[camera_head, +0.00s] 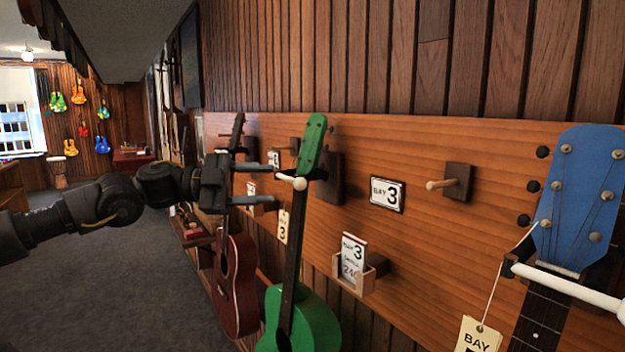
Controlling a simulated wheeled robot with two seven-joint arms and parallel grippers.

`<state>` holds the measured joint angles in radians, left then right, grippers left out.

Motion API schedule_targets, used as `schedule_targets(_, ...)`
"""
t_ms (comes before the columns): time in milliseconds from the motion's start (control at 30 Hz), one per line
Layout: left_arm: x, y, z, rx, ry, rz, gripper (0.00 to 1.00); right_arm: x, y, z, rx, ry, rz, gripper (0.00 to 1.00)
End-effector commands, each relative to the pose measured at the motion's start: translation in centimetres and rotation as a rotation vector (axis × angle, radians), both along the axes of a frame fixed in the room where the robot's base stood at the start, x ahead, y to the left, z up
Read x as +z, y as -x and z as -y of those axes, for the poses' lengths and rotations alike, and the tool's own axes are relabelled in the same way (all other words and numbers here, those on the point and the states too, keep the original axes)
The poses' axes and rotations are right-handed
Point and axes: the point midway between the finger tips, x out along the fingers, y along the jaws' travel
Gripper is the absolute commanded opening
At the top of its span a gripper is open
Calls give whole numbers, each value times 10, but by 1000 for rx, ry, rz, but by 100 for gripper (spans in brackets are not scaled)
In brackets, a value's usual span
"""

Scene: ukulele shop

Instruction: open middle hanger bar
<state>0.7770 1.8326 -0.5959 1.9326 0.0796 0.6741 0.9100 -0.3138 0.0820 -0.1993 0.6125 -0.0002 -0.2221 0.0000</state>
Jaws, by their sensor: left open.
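The middle hanger bar (291,181) is a short white bar with a rounded end, lying across the front of the green ukulele's (302,322) neck just below its green headstock. It looks closed across the neck. My left gripper (273,184) comes in from the left with its two dark fingers apart, one above the other. The fingertips are close to the left end of the white bar, which shows at the height of the gap between them. I cannot tell whether they touch it. My right gripper is not in view.
A dark red ukulele (235,280) hangs behind my left gripper. A blue-headed ukulele (576,205) hangs at the near right behind another white bar (570,287). A wooden peg (441,185), a Bay 3 sign (387,193) and a card box (352,275) sit on the wall panel.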

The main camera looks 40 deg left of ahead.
Motion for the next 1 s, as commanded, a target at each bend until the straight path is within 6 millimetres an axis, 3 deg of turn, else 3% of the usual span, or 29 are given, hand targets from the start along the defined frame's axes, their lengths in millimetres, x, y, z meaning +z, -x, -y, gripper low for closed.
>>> schedule_targets(200,9,-27,34,-6,6,-3,46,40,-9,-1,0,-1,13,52)
schedule_targets(400,7,-47,57,-5,5,2,46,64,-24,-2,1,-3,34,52)
schedule_targets(700,2,-62,74,-3,2,1,46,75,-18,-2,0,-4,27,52)
schedule_targets(1000,0,-62,75,-3,1,1,44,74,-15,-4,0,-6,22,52)
